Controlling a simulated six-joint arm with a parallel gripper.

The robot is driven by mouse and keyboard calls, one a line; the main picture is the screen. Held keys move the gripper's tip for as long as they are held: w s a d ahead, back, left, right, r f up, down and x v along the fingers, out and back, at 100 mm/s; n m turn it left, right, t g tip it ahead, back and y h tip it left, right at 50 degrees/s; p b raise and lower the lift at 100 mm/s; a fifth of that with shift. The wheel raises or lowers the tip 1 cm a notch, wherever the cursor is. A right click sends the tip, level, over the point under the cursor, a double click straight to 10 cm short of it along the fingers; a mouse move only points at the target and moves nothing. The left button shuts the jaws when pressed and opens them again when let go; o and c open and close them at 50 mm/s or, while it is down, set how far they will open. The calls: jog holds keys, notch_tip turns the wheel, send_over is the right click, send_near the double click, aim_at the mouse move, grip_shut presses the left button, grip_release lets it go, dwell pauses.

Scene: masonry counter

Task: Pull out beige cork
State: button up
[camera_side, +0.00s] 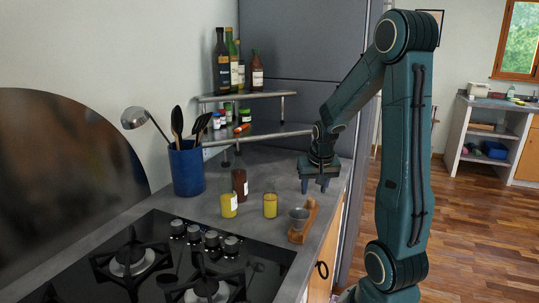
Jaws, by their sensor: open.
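My gripper (314,187) points down above the right part of the grey counter, open, with nothing visible between its fingers. To its left stand a bottle with yellow contents (228,206), a reddish-brown bottle (240,184) close behind it, and a short yellow container (270,206).
A small grey bowl (298,215) sits by a wooden piece (306,226) near the counter edge. A blue utensil holder (187,168) stands left. A shelf (255,96) with several bottles is at the back. The black gas hob (150,240) fills the front.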

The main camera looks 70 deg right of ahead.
aim_at(312, 200)
jog(key=shift+x, duration=2.85)
grip_shut()
jog(key=c, duration=0.6)
grip_release()
grip_shut()
jog(key=shift+r, duration=1.3)
jog(key=shift+r, duration=1.3)
